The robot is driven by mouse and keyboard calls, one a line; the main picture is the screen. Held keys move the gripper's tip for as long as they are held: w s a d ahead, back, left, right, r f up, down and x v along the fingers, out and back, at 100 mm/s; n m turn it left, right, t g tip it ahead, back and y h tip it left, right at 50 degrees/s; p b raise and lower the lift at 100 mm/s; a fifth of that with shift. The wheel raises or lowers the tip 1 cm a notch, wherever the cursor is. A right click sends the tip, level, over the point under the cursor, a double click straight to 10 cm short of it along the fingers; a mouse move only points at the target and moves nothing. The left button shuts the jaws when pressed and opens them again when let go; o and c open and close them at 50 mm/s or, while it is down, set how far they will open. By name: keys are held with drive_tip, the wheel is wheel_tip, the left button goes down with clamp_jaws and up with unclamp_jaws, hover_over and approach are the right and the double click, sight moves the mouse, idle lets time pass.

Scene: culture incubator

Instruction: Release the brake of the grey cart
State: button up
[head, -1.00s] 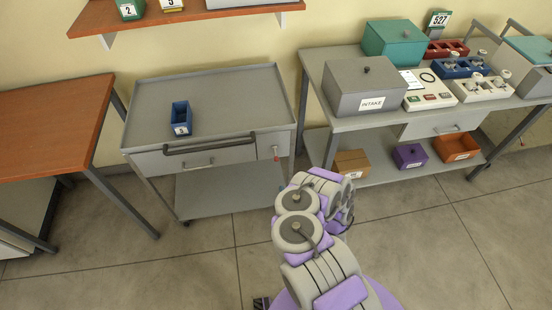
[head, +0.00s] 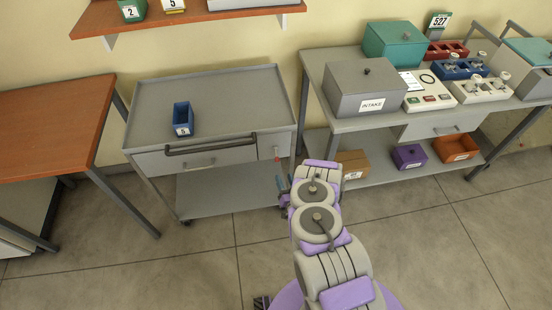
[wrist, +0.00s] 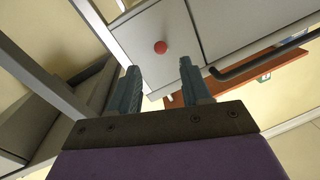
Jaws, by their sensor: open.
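The grey cart (head: 225,100) stands against the wall, left of centre in the head view. A small red knob (head: 277,153) is on the right part of its front, beside the drawer. In the wrist view the red knob (wrist: 160,47) shows as a round ball on the cart's grey front panel (wrist: 150,25). My gripper (wrist: 161,80) is open and empty, its two fingers on either side below the knob in the picture, apart from it. In the head view my gripper (head: 283,190) is small and partly hidden by my arm, just below the cart's right front corner.
A blue bin (head: 183,119) rests on the cart's top, and a dark handle bar (head: 210,144) runs along its front. A grey bench (head: 395,118) with an intake box (head: 366,88) stands to the right. A brown table (head: 55,115) is at left. The floor in front is clear.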

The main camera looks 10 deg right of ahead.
sight(276, 158)
drive_tip(key=w+b, duration=0.1)
drive_tip(key=w, duration=0.2)
drive_tip(key=w+a+b, duration=0.1)
drive_tip(key=w+b, duration=0.1)
drive_tip(key=w, duration=0.2)
drive_tip(key=w+b, duration=0.1)
drive_tip(key=w, duration=0.2)
drive_tip(key=shift+w+a+f, duration=0.1)
drive_tip(key=shift+w+a, duration=0.1)
drive_tip(key=shift+a, duration=0.05)
drive_tip(key=shift+w+a+b, duration=0.1)
drive_tip(key=shift+w+b, duration=0.2)
drive_tip(key=shift+w, duration=0.3)
drive_tip(key=shift+c, duration=0.2)
clamp_jaws()
